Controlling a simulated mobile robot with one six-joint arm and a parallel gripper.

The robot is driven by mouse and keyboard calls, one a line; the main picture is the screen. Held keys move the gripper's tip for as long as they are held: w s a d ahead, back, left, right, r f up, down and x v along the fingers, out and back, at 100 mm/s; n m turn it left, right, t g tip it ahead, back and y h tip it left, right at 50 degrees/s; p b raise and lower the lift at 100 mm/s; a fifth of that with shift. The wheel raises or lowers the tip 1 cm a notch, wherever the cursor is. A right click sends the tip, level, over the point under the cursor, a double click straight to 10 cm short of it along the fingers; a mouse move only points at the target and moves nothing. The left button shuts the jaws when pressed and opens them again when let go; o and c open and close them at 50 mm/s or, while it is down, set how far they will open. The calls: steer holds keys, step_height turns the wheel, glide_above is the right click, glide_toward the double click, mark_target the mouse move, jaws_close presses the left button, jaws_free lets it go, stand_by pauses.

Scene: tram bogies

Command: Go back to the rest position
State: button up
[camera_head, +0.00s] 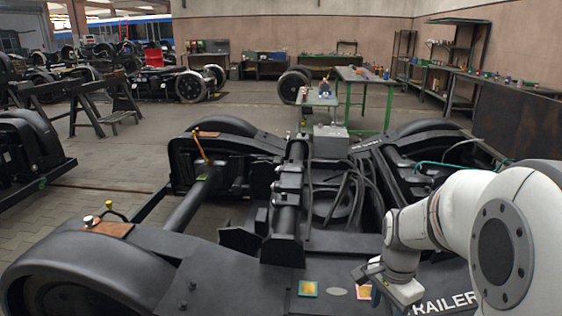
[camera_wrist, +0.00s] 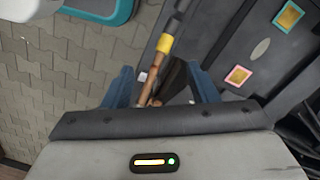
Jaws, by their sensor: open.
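My gripper (camera_head: 368,284) is at the right front of the near bogie frame (camera_head: 235,268), by the white TRAILER lettering. In the wrist view its two blue fingers stand wide apart (camera_wrist: 161,86), so it is open. A thin brown and yellow-black tool-like item (camera_wrist: 168,42) shows between and beyond the fingers. I cannot tell how far below it lies, and part of it is hidden by my gripper. A green-edged yellow square (camera_head: 308,288) and a pink-edged yellow square (camera_head: 363,293) lie on the frame, with a grey oval plate (camera_head: 337,292) between them.
The bogie fills the foreground, with cables (camera_head: 350,190) and a thick bar in its middle. A yellow-handled lever (camera_head: 199,145) sticks up at its left. A green-legged table (camera_head: 365,80) stands behind. Paved floor (camera_head: 115,160) lies open at left.

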steer(key=s+a+r+n+t+p, duration=0.1)
steer(key=s+a+r+n+p, duration=0.1)
steer(key=r, duration=0.6)
steer(key=s+a+r+n+t+p, duration=0.1)
steer(key=s+a+r+n+p, duration=0.2)
steer(key=r+n+p, duration=0.4)
steer(key=s+a+r+n+t+p, duration=0.1)
steer(key=s+a+r+n+p, duration=0.2)
steer(key=r+p, duration=0.3)
step_height(320, 180, up, 3)
steer(key=shift+s+r+n, duration=0.1)
steer(key=shift+s+n, duration=0.4)
steer(key=shift+n, duration=0.2)
